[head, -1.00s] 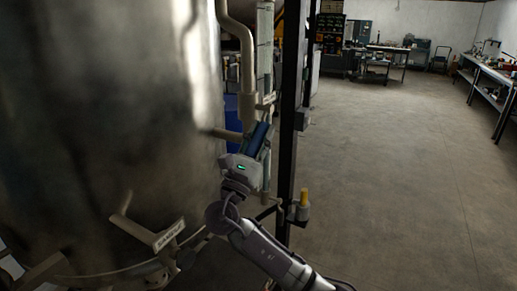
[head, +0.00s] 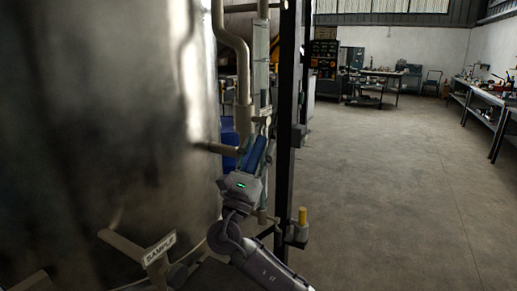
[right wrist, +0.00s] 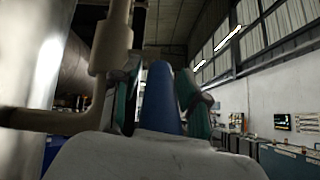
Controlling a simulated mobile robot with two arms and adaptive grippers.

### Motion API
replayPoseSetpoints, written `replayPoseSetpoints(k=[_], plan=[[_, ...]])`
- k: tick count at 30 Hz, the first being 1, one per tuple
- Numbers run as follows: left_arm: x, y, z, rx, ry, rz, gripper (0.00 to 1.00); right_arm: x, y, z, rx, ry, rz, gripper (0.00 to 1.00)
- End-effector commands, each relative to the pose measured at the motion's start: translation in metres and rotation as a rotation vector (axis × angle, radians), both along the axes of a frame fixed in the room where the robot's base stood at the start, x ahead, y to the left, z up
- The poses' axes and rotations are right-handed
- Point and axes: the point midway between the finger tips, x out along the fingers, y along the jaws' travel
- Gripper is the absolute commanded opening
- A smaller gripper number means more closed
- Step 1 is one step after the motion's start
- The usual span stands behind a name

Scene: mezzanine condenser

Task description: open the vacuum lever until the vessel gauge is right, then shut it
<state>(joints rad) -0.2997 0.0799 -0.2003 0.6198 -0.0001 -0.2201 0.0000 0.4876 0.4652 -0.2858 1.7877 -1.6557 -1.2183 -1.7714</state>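My right gripper (head: 252,160) is at the pipework beside the big metal vessel (head: 110,110), with a blue lever handle (head: 257,152) between its fingers. The right wrist view shows the blue handle (right wrist: 160,100) running away from the palm, with a teal-padded finger close on each side. The fingers appear shut on it. No label on this lever is readable. I cannot make out a round gauge dial in either view. My left gripper is not in view.
A pipe tee with a SAMPLE tag (head: 160,249) stands out at the vessel's lower front. A dark upright post (head: 287,120) and a yellow-topped fitting (head: 302,216) are just right of my gripper. The concrete floor (head: 400,200) to the right is clear; benches line the far side.

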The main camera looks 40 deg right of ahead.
Motion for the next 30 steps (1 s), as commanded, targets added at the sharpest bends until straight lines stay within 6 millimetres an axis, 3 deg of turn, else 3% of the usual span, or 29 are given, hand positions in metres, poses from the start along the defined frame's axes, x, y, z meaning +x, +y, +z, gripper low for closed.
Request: replayPoseSetpoints(k=[13, 24, 30], plan=[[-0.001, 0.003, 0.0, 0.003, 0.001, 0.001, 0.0, -0.002, 0.007, -0.008, 0.003, 0.001, 0.001, 0.53], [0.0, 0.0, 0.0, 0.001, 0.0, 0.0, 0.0, -0.022, 0.056, -0.061, 0.003, 0.004, 0.002, 0.53], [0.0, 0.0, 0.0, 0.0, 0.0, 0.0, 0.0, -0.03, 0.073, -0.08, 0.001, 0.002, 0.0, 0.53]])
